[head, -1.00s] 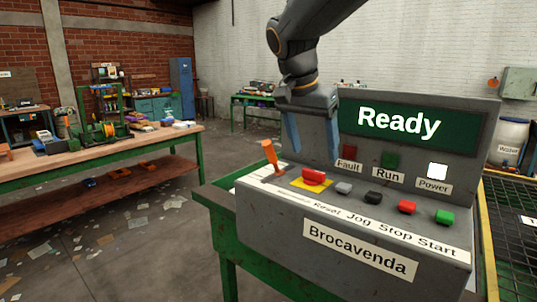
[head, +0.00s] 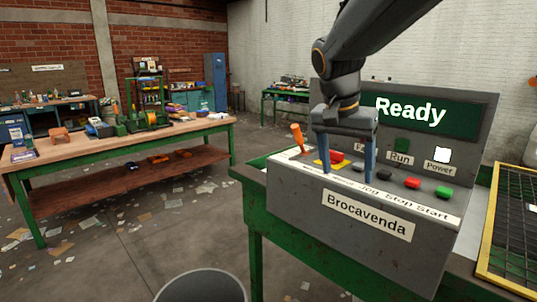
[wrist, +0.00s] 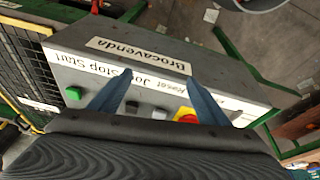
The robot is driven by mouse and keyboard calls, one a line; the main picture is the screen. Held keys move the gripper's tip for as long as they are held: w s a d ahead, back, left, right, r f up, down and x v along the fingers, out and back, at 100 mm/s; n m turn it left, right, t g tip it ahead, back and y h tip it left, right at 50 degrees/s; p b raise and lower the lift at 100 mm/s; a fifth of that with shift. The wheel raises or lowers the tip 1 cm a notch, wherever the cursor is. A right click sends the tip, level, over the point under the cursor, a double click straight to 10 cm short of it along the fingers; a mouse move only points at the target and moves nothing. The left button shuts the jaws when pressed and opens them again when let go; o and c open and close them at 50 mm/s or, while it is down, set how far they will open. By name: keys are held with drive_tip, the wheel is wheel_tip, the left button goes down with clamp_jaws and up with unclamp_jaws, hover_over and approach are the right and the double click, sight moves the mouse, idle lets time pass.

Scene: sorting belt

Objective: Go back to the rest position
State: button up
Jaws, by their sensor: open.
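My gripper (head: 347,172) is open and empty, with its two blue fingers pointing down in front of the sloped button face of the grey control console (head: 300,205). In the head view the fingers cover part of the label strip and some buttons. The wrist view also shows both fingers (wrist: 157,85) spread apart over the console. The screen (head: 418,111) reads Ready. The white Power lamp (head: 442,155) is lit. The orange lever (head: 297,138) leans left. I cannot tell whether the fingertips touch the console.
A wooden workbench (head: 110,147) with tools stands at the left. A grey bin (head: 203,287) stands on the floor in front. A yellow-edged mesh conveyor guard (head: 487,245) is at the right. The floor between bench and console is open, with scattered papers.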

drive_tip(key=s+d+f+n+g+y, duration=0.1)
drive_tip(key=s+f+n, duration=0.6)
drive_tip(key=s+f, duration=1)
wheel_tip(320, 180, down, 5)
drive_tip(key=shift+s+d+r+g+y, duration=0.25)
drive_tip(key=shift+s+g+y, duration=0.15)
drive_tip(key=shift+g+y, duration=0.3)
